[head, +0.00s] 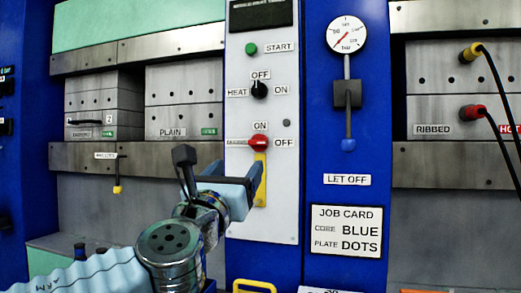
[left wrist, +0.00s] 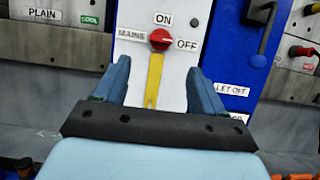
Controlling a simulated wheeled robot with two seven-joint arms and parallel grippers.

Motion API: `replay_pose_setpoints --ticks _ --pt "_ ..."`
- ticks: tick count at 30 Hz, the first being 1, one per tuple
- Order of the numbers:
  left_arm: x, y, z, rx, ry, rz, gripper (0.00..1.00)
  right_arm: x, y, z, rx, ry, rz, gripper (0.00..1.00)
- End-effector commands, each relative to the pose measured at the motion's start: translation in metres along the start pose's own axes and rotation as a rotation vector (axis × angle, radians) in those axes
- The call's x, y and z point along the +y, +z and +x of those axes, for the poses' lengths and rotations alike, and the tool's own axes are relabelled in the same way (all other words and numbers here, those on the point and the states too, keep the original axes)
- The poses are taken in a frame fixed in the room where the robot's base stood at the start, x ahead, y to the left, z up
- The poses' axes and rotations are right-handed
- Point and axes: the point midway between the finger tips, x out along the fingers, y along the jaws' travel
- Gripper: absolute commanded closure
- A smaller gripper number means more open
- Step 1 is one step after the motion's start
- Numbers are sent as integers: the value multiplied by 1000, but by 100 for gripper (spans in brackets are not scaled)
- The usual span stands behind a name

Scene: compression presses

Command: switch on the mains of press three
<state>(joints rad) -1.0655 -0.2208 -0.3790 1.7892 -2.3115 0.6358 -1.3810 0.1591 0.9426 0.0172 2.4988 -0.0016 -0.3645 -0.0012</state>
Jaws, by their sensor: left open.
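The mains switch is a round red knob (head: 259,141) on the white control panel (head: 287,200), with ON above it and OFF to its right. In the left wrist view the knob (left wrist: 160,39) has a pale mark that seems to point toward OFF. A yellow slotted strip (left wrist: 154,80) hangs below it and also shows in the head view (head: 260,165). My left gripper (head: 221,165) is open and empty, just below and left of the knob in the head view. In the left wrist view its fingers (left wrist: 158,68) stand either side of the yellow strip, apart from the knob. My right gripper is not in view.
A black heat knob (head: 259,90) and a green start button (head: 251,49) sit higher on the panel. On the right blue column are a dial (head: 347,35), a blue-tipped lever (head: 348,145) and a job card (head: 346,231). Grey press plates (head: 447,178) flank the columns.

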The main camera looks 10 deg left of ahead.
Motion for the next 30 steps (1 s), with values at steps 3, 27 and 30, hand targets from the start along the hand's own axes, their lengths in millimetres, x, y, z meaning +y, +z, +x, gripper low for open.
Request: replay_pose_setpoints --ticks 3,27,30 --pt "-2 2 26 2 -2 2 30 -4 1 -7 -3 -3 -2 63" --pt "-2 -2 124 4 -4 -1 30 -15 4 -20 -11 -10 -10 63" --pt "-2 -2 123 4 -4 -1 34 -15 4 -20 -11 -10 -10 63"
